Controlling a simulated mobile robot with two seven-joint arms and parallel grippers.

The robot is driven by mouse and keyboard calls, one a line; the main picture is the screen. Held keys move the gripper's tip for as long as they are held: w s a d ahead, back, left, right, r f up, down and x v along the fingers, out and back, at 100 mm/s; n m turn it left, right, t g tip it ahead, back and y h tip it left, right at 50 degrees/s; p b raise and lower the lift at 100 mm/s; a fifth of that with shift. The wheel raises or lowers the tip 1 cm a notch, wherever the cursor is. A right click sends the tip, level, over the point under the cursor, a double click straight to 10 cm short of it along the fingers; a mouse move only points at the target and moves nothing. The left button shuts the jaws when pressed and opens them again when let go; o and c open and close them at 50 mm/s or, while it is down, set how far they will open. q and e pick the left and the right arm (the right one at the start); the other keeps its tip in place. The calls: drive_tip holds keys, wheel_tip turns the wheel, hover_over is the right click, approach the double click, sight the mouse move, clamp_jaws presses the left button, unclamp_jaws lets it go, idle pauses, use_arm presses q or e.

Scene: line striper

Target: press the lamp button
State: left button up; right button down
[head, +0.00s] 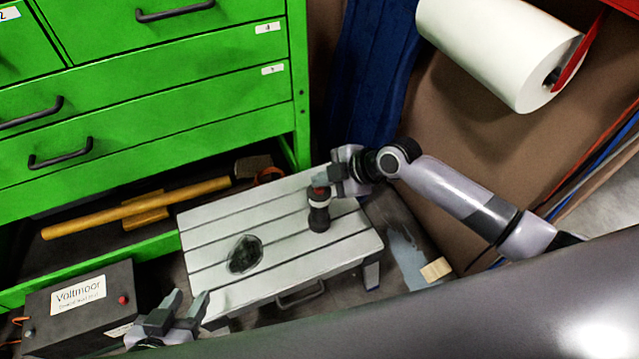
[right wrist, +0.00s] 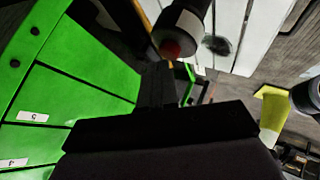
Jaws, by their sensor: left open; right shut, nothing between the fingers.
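The lamp (head: 319,216) is a small dark cylinder with a pale band, standing upright on the white slatted table (head: 215,225). Its red button (head: 320,193) is on top. In the right wrist view the lamp (right wrist: 187,22) shows with the red button (right wrist: 170,48) facing the camera. My right gripper (head: 324,182) is shut and empty, right by the lamp's top. Its dark fingers (right wrist: 155,85) end close to the button; I cannot tell whether they touch it. My left gripper (head: 188,297) is open and empty, near the table's front left corner, away from the lamp.
A dark green lump (head: 245,254) lies on the table left of the lamp. A dark Voltmoor box (head: 85,315) stands at the lower left. A paper roll (head: 500,50) hangs at upper right.

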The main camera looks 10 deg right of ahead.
sight(323, 190)
drive_tip(key=shift+r+p, duration=0.3)
drive_tip(key=shift+r, duration=0.3)
wheel_tip(323, 190, up, 6)
drive_tip(key=p, duration=0.5)
idle(0.4)
